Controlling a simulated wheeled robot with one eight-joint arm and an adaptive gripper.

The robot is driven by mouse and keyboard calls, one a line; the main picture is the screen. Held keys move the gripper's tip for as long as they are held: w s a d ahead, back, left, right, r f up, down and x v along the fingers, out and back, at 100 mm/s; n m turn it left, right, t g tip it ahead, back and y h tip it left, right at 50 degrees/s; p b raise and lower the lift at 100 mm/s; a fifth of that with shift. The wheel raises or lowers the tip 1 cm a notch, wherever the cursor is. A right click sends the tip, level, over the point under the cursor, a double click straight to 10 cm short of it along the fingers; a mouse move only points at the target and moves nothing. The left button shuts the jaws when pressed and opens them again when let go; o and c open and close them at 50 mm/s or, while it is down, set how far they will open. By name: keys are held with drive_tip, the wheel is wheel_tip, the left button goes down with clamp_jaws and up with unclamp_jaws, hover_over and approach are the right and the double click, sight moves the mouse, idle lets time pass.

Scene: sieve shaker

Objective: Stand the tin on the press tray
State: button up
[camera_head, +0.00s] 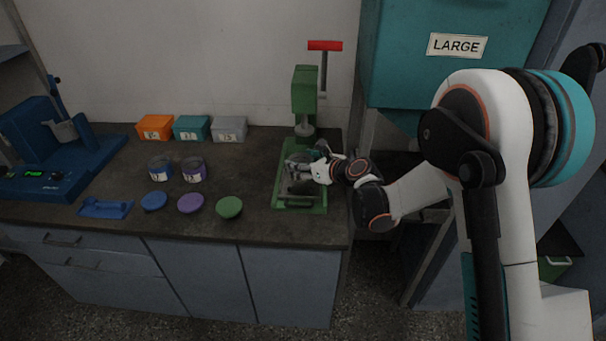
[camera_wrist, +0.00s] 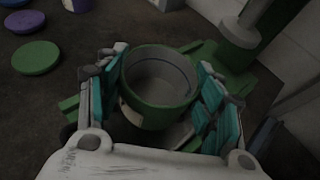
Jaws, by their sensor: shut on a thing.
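In the wrist view a green tin (camera_wrist: 158,113), open at the top, is between the teal finger pads of my gripper (camera_wrist: 163,92). The fingers are shut on its two sides and it looks roughly upright. It is over the green press tray (camera_wrist: 72,104); I cannot tell whether its base touches. In the head view my gripper (camera_head: 305,170) is over the press tray (camera_head: 299,207), in front of the green press (camera_head: 304,90) with its red handle. The tin is mostly hidden there by my gripper.
Blue (camera_head: 154,201), purple (camera_head: 190,203) and green (camera_head: 229,207) lids lie on the bench left of the press. Two tins, blue-banded (camera_head: 160,169) and purple-banded (camera_head: 194,170), stand behind them. Orange (camera_head: 155,127), teal (camera_head: 192,128) and grey (camera_head: 230,129) boxes line the wall.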

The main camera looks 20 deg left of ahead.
drive_tip(key=shift+f+b, duration=0.5)
drive_tip(key=shift+f, duration=1.25)
drive_tip(key=shift+f, duration=0.15)
drive_tip(key=o, duration=1.1)
drive_tip(key=shift+c, duration=0.2)
drive_tip(key=shift+s+d+r, duration=0.1)
drive_tip(key=shift+d+r, duration=0.2)
drive_tip(key=shift+r, duration=0.05)
drive_tip(key=p+v, duration=0.3)
drive_tip(key=v, duration=0.8)
